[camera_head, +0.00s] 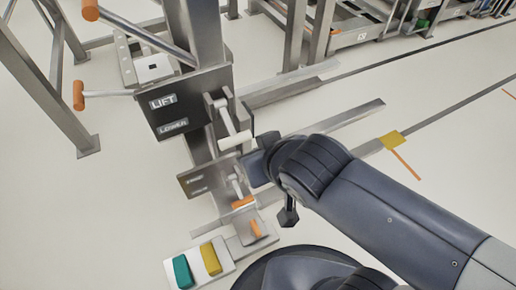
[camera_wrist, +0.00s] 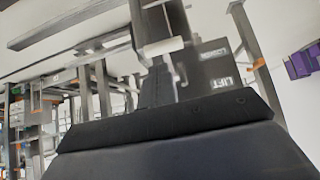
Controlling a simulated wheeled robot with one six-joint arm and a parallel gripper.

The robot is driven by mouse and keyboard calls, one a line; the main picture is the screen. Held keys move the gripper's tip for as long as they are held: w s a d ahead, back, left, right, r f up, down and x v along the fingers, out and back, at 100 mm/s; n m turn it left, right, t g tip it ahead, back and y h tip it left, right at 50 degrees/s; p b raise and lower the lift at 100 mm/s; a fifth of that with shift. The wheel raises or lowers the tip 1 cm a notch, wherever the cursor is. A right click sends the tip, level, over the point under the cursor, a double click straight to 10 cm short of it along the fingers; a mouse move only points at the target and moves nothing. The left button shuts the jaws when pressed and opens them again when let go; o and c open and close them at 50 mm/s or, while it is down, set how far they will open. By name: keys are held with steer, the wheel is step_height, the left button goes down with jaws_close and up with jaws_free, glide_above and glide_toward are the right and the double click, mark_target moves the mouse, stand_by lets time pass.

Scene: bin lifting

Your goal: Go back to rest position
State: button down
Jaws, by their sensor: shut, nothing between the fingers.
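My gripper (camera_head: 258,160) is at the end of my dark arm, right of the lift station in the head view. In the wrist view its dark fingers (camera_wrist: 158,88) are shut with nothing held. The upper lever's white handle (camera_head: 236,140) is just left of my gripper; it also shows in the wrist view (camera_wrist: 163,47), just beyond the fingertips. I cannot tell whether they touch. The lever is mounted on a dark panel marked LIFT (camera_head: 185,105), with a second label below. The panel shows upside down in the wrist view (camera_wrist: 212,68).
A lower dark panel (camera_head: 205,178) has another lever (camera_head: 240,190). A pale base plate (camera_head: 205,262) carries a teal button (camera_head: 182,271) and a yellow button (camera_head: 211,259). Orange-ended bars (camera_head: 90,10) stick out at upper left. Floor at right is mostly open, with a yellow piece (camera_head: 392,140).

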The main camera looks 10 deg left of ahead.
steer(key=b, duration=0.3)
glide_toward(237, 141)
steer(key=w+a+f, duration=0.1)
steer(key=w+a, duration=0.1)
steer(key=shift+w+a+f+b, duration=0.15)
steer(key=shift+w+f+b, duration=0.05)
steer(key=shift+f+b, duration=0.3)
steer(key=shift+w+a+f+b, duration=0.1)
steer(key=shift+w+f+b, duration=0.1)
steer(key=shift+f+b, duration=0.35)
steer(key=shift+w+a+f+b, duration=0.2)
steer(key=shift+f+b, duration=0.1)
steer(key=shift+f, duration=0.15)
steer(key=shift+w+a+f+b, duration=0.1)
steer(key=shift+w+f+b, duration=0.15)
steer(key=shift+f, duration=0.25)
